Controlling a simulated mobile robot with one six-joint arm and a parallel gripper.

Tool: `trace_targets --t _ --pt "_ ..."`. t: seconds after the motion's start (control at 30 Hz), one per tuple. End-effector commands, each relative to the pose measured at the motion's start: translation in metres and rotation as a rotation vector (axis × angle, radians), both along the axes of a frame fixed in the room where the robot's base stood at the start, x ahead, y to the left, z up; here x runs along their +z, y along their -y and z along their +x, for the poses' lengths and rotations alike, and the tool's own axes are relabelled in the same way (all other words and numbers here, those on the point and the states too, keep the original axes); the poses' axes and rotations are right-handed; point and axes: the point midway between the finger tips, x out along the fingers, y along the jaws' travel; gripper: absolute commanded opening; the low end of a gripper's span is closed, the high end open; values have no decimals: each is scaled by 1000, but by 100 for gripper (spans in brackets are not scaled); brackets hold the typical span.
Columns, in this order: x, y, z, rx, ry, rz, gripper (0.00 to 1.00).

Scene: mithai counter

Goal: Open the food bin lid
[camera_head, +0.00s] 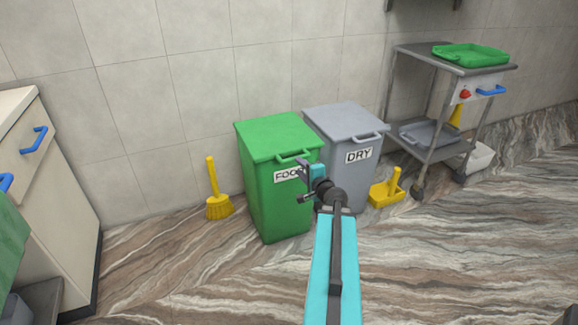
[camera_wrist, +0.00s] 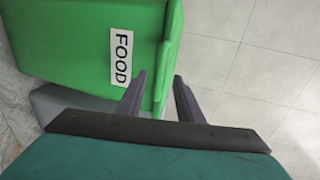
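The green food bin (camera_head: 278,203) stands against the wall, with a white FOOD label on its front. The label also shows in the wrist view (camera_wrist: 121,57). The green lid (camera_head: 275,135) lies shut on the bin, with a green handle (camera_head: 294,157) at its front edge. My gripper (camera_head: 302,181) is at the bin's front, near the label and below the handle in the head view. In the wrist view, my gripper (camera_wrist: 160,76) is open, its dark fingers on either side of the green handle and lid edge (camera_wrist: 162,88). I cannot tell whether they touch it.
A grey DRY bin (camera_head: 347,160) stands close at the right. A yellow broom (camera_head: 216,195) leans at the left, and a yellow dustpan (camera_head: 385,190) lies at the right. A metal trolley (camera_head: 440,105) with a green tray (camera_head: 470,54) stands farther right. The front floor is clear.

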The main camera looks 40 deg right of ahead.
Motion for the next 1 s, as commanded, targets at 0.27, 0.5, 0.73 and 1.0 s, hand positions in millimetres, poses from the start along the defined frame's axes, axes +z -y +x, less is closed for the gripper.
trace_targets --t 0.27,0.5,0.73,1.0 --pt "-3 2 4 -4 2 -3 33" --pt "-5 4 9 -3 2 -3 33" --pt "-6 5 14 0 1 -2 33" --pt "-8 7 20 1 2 -1 33"
